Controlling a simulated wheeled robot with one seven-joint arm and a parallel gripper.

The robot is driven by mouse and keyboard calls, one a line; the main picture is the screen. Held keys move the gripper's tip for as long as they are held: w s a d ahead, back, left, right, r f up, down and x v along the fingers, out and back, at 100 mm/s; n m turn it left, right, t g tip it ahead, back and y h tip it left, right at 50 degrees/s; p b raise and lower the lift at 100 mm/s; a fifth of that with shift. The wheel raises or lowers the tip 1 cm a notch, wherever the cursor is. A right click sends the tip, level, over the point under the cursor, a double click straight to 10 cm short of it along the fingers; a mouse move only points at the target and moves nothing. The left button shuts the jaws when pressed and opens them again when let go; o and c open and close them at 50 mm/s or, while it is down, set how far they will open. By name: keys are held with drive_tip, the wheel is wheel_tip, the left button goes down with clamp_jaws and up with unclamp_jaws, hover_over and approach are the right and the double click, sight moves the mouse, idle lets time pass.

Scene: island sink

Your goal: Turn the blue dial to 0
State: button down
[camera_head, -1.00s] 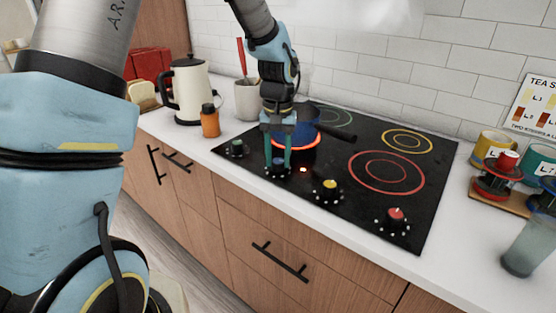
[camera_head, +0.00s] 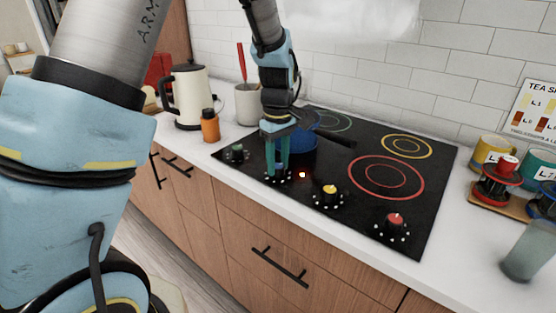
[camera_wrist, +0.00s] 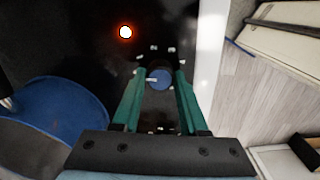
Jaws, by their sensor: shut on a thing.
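The blue dial (camera_wrist: 159,79) shows in the wrist view between my two green fingers, with a light pointer mark on it and white marks around it on the black cooktop. My gripper (camera_wrist: 158,85) is shut on the dial. In the head view my gripper (camera_head: 277,174) points straight down at the cooktop's front edge, and its fingers largely hide the dial. A small orange-red light (camera_head: 302,175) glows on the cooktop (camera_head: 350,215) to the right of the fingers. The dial's exact setting is too small to read.
A blue pot (camera_head: 303,138) with a dark handle stands just behind my gripper. A green dial (camera_head: 237,151) is to the left; a yellow dial (camera_head: 330,191) and a red dial (camera_head: 396,221) are to the right. An orange bottle (camera_head: 210,126) and cream kettle (camera_head: 190,93) stand at the left.

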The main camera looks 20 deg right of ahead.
sight(278, 166)
drive_tip(key=shift+n, duration=0.9)
drive_tip(key=shift+c, duration=2.2)
unclamp_jaws()
wheel_tip(278, 166, up, 11)
drive_tip(key=b, duration=0.1)
drive_tip(key=shift+f, duration=0.1)
